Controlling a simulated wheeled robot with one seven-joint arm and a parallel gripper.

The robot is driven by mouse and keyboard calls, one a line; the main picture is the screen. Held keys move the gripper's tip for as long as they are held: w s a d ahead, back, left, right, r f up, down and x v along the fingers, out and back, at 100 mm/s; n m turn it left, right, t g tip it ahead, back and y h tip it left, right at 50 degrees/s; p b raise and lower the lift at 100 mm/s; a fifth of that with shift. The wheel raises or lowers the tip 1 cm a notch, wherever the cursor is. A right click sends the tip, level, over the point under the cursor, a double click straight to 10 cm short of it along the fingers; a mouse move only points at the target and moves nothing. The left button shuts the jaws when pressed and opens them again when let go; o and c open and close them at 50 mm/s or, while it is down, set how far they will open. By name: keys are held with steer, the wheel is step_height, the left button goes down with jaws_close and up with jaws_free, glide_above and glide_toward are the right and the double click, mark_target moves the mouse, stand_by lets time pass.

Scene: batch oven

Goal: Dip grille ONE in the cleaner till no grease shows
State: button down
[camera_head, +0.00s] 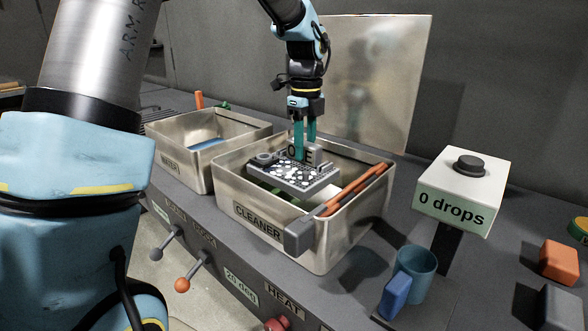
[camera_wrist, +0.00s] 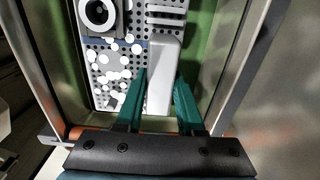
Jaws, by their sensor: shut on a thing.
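Grille ONE (camera_head: 318,187) is a grey perforated plate with a raised block marked with partly hidden letters, "O" and "E" showing. Many white blotches cover its face; they also show on the grille in the wrist view (camera_wrist: 108,65). My gripper (camera_head: 304,148) points down and is shut on the grille's pale upright grip (camera_wrist: 165,75). The grille hangs within the outline of the open steel tank labelled CLEANER (camera_head: 258,222), near rim height. Green liquid (camera_wrist: 205,45) shows beside and below it. I cannot tell whether its underside touches the liquid.
An orange-and-dark tool (camera_head: 350,192) lies across the cleaner tank's right side. The WATER tank (camera_head: 185,165) stands to the left. A white box (camera_head: 462,195) reading "0 drops", a blue mug (camera_head: 416,268) and an orange block (camera_head: 558,262) are to the right. A metal panel (camera_head: 375,75) stands behind.

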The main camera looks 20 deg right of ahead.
step_height(320, 180, up, 15)
steer(key=p, duration=1.2)
steer(key=shift+f, duration=0.15)
